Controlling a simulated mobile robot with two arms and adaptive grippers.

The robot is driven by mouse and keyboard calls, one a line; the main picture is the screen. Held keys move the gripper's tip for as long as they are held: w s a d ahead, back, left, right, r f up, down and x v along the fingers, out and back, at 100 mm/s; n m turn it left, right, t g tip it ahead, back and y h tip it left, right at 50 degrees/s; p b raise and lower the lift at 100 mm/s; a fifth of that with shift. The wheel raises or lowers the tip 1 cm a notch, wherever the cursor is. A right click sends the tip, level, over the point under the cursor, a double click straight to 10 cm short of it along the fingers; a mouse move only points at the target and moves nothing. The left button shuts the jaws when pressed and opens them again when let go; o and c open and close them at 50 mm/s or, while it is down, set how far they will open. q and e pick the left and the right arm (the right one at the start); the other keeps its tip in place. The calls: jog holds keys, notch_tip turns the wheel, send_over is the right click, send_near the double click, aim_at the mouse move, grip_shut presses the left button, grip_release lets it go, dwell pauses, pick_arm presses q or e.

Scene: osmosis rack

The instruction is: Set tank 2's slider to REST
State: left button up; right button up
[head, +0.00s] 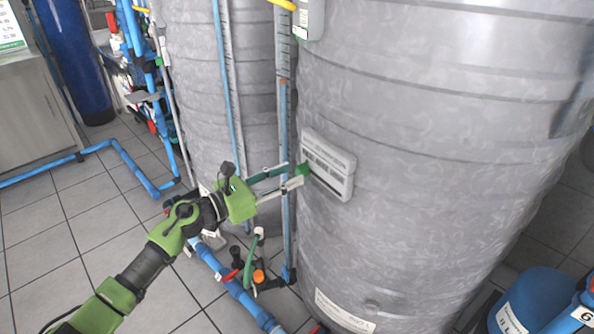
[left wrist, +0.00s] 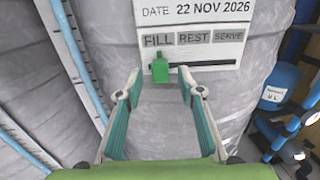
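A white panel (head: 330,165) is mounted on the large grey tank (head: 420,130); no tank number is readable. In the left wrist view the panel (left wrist: 218,18) reads FILL, REST and SERVE above a dark slot. The green slider knob (left wrist: 160,71) sits at the slot's left end, below FILL. The knob also shows in the head view (head: 304,169) at the panel's left edge. My left gripper (head: 293,177) is open in front of the panel. In the left wrist view its fingertips (left wrist: 167,91) lie either side of the knob; contact cannot be told. My right gripper is not in view.
A second grey tank (head: 195,80) stands to the left, with blue vertical pipes (head: 284,170) between the tanks. Blue floor pipes and valves (head: 258,278) lie below my left arm. A blue vessel (head: 530,300) stands at lower right. Floor at left is partly clear.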

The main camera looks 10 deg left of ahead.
aim_at(298, 171)
pick_arm(q)
jog(key=shift+x, duration=1.75)
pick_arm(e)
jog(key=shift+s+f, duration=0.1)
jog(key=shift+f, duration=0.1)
